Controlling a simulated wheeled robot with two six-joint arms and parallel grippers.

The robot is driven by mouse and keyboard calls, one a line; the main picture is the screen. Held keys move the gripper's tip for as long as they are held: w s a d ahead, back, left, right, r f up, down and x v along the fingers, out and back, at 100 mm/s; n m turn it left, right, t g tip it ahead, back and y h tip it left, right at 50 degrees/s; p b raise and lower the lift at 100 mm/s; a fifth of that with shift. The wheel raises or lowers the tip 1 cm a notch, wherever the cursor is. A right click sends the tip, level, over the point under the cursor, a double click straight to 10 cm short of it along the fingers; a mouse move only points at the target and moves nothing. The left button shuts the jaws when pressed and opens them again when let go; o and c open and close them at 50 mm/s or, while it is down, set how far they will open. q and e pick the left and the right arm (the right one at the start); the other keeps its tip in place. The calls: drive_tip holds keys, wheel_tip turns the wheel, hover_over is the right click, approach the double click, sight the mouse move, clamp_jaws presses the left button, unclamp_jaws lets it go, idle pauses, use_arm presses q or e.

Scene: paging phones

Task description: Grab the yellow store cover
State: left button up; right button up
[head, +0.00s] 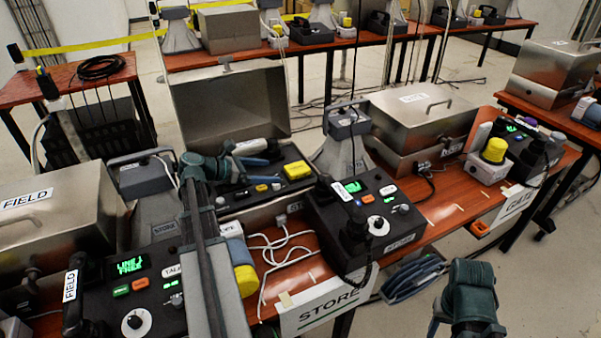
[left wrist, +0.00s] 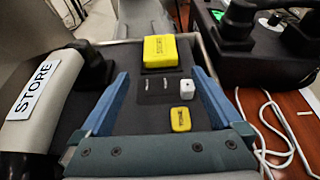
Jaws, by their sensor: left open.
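A yellow block-shaped cover (head: 298,170) sits on the far right part of the dark panel of the open metal store box (head: 230,108). In the left wrist view the yellow cover (left wrist: 160,50) is ahead, near the panel's far edge. My left gripper (head: 264,168) is open above the panel, to the left of the cover and apart from it. In its wrist view the open fingers (left wrist: 158,78) frame the panel with nothing held. A small yellow button (left wrist: 180,119) lies between them. My right gripper (head: 412,278) is low in front of the table; its jaw opening is unclear.
A handset labelled STORE (left wrist: 42,82) lies beside the left finger. A black phone unit (head: 365,215) with knobs stands right of the panel. White cables (head: 275,245) loop on the red table in front. The raised metal lid stands behind the panel.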

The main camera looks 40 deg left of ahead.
sight(290, 170)
use_arm(q)
drive_tip(key=shift+b+x, duration=0.45)
drive_tip(key=shift+x, duration=0.65)
drive_tip(key=shift+r+b+x, duration=0.15)
drive_tip(key=shift+b+x, duration=0.25)
drive_tip(key=shift+x, duration=0.9)
drive_tip(key=shift+r+b+x, duration=0.15)
drive_tip(key=shift+b+x, duration=0.2)
drive_tip(key=shift+x, duration=1)
drive_tip(key=shift+d, duration=0.15)
drive_tip(key=shift+c, duration=0.3)
drive_tip(key=c, duration=1.3)
drive_tip(key=shift+r, duration=0.15)
